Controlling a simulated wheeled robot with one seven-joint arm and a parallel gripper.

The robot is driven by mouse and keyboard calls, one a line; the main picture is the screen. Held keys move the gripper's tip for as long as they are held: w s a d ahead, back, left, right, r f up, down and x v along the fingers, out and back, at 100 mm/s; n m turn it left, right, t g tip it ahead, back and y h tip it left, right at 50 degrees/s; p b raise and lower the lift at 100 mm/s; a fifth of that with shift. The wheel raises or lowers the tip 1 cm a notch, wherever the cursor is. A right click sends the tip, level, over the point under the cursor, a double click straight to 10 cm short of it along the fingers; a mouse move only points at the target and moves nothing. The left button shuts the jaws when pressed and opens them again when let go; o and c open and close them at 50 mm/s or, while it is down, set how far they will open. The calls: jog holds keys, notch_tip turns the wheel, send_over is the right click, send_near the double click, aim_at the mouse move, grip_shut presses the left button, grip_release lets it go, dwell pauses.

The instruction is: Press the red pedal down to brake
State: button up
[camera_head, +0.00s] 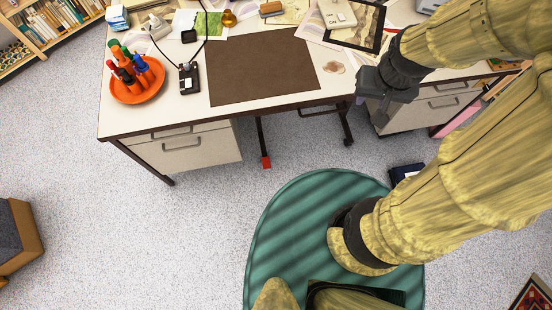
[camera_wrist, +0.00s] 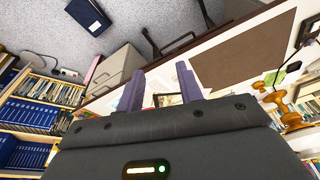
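The red pedal (camera_head: 266,162) is a small red block at the lower end of a dark leg under the desk (camera_head: 280,108), near the floor, in the head view. I cannot make it out in the wrist view. My gripper (camera_head: 378,112) is at the desk's front right edge, well above the floor and to the right of the pedal, apart from it. In the wrist view my gripper (camera_wrist: 158,84) shows its two fingers spread apart with nothing held between them.
A drawer unit (camera_head: 185,150) stands left of the pedal and another (camera_head: 428,108) to the right. A dark blue book-like object (camera_head: 405,172) lies on the floor. An orange tray (camera_head: 137,83) sits on the desk. Speckled floor in front of the pedal is clear.

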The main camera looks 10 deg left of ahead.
jog(key=shift+d, duration=0.3)
jog(key=shift+o, duration=0.2)
jog(key=o, duration=0.4)
jog(key=shift+f, duration=0.1)
jog(key=shift+o, duration=0.8)
jog(key=shift+w+a+f+b, duration=0.1)
jog(key=shift+f+b, duration=0.3)
jog(key=shift+b, duration=0.05)
jog(key=w+a+f+n+b, duration=0.1)
jog(key=w+a+f+b, duration=0.35)
jog(key=f+b, duration=1.15)
jog(key=w+a+f+n+g+b, duration=0.1)
jog(key=w+a+f+b, duration=0.35)
jog(key=f+b, duration=1.1)
jog(key=w+a+f+b, duration=0.5)
jog(key=f+b, duration=0.6)
jog(key=f, duration=1.1)
jog(key=a+f+n+b, duration=0.1)
jog(key=a+f+b, duration=0.1)
jog(key=a+f, duration=0.5)
jog(key=a+f+n+g+b, duration=0.1)
jog(key=a+f+b, duration=0.2)
jog(key=a+f, duration=0.5)
notch_tip(320, 180, down, 6)
jog(key=shift+s+r+g+b, duration=0.1)
jog(key=shift+s+g+b, duration=0.2)
jog(key=shift+s, duration=0.15)
